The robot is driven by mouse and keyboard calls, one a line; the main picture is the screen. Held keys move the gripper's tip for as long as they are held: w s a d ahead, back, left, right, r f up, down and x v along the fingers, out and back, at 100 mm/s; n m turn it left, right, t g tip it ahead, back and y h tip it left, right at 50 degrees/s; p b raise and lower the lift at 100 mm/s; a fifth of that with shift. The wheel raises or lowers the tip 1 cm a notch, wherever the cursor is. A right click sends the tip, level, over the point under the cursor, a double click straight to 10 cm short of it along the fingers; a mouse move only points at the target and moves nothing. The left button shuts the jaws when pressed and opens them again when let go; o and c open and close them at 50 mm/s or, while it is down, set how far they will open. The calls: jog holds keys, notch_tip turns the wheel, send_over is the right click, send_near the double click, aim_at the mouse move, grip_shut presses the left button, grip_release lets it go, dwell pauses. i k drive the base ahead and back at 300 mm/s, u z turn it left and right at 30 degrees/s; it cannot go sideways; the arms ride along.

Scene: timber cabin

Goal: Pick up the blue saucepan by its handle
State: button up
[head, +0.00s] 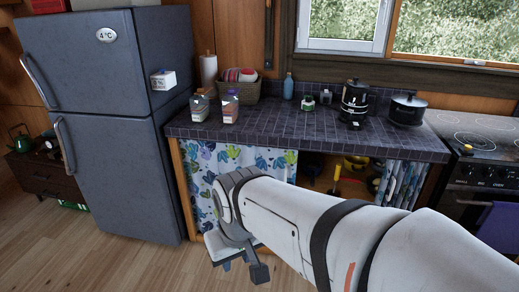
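A dark pot with a lid and a knob (407,108) stands upright at the right end of the tiled counter, beside the stove. It looks black or very dark blue; I cannot tell if it is the blue saucepan, and no long handle shows clearly. My gripper (243,268) hangs low in front of the counter, over the wooden floor, far to the left of and below the pot. The gripper is seen partly from behind, and its finger gap is not clear. I see no object clearly held.
The counter (285,125) also holds a black appliance (354,104), a blue bottle (288,87), cartons (229,106) and a basket (244,88). A fridge (100,120) stands left and a stove (485,170) right. The floor (110,265) at left is clear.

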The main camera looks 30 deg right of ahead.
aim_at(312, 167)
jog(key=z, duration=1.25)
jog(key=i, duration=1)
jog(key=z, duration=1.8)
jog(key=k, duration=1)
jog(key=u, duration=0.7)
